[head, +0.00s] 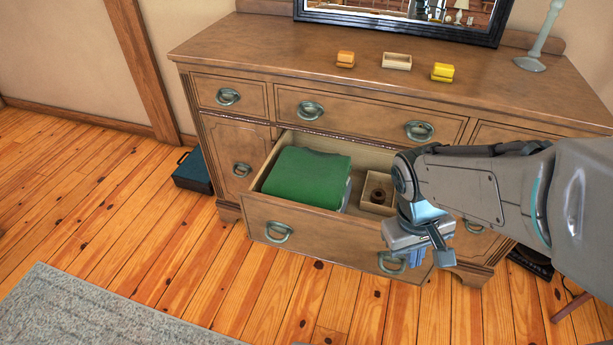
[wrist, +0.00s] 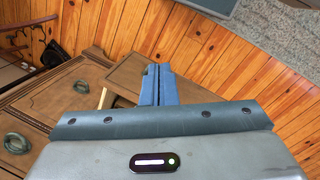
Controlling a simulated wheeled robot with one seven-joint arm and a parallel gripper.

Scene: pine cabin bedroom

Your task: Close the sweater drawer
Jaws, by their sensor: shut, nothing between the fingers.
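The sweater drawer (head: 325,238) is the lower middle drawer of the wooden dresser and stands pulled out. A folded green sweater (head: 308,178) lies in its left part, beside a small open box (head: 373,207) with a brown round item in it. My gripper (head: 421,259) is shut and empty, at the right end of the drawer front near its right handle (head: 391,264), which it partly hides. I cannot tell whether it touches the front. In the wrist view, the shut blue fingers (wrist: 160,72) show beside a brown wooden panel.
The dresser top (head: 290,58) bears small orange, cream and yellow holders, a mirror and a pale stand. A dark teal case (head: 193,172) sits on the floor at the left. A grey rug (head: 90,310) lies at the front left. Wooden floor before the drawer is clear.

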